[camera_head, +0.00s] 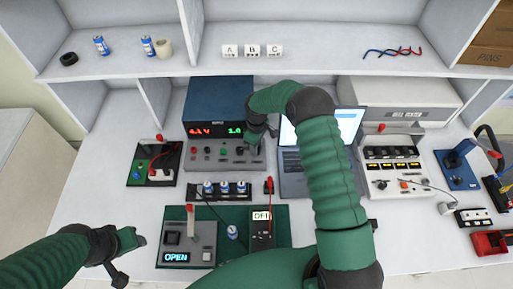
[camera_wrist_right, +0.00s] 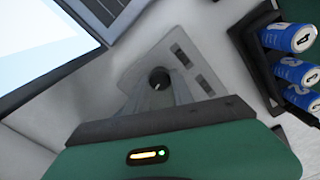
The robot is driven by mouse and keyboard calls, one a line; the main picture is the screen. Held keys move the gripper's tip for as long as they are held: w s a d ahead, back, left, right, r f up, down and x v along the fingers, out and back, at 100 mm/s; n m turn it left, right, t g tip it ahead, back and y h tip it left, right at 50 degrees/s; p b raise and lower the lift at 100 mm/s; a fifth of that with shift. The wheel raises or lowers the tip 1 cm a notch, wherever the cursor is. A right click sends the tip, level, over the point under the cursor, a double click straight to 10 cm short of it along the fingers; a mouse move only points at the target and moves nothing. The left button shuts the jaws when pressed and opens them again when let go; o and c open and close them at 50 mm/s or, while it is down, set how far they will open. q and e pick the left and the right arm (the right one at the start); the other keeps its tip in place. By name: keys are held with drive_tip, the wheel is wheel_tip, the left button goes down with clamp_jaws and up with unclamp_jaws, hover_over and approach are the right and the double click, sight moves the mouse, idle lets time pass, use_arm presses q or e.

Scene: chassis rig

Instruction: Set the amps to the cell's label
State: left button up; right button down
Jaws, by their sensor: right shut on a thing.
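Blue cells (camera_head: 225,187) stand in a holder in front, also in the right wrist view (camera_wrist_right: 298,72). Another cell (camera_head: 232,232) is on the green mat. The cell labels are too small to read. My left gripper (camera_head: 130,258) hangs at lower left, its jaws unclear.
An open laptop (camera_head: 291,162) stands right of the supply, under my right arm. A box reading OPEN (camera_head: 188,243) and a meter (camera_head: 262,228) are on the green mat (camera_head: 282,222). A small switch box (camera_head: 154,163) stands left. White bench shows at left front.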

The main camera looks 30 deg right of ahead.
drive_tip(key=m, duration=0.4)
drive_tip(key=shift+w+d+r+m+b, duration=0.1)
drive_tip(key=shift+w+m+b, duration=0.1)
drive_tip(key=shift+m+b, duration=0.15)
drive_tip(key=m, duration=0.4)
drive_tip(key=shift+m+b, duration=0.25)
drive_tip(key=shift+b, duration=0.05)
drive_tip(key=c, duration=1.4)
unclamp_jaws()
drive_tip(key=o, duration=0.3)
drive_tip(key=shift+s, duration=0.1)
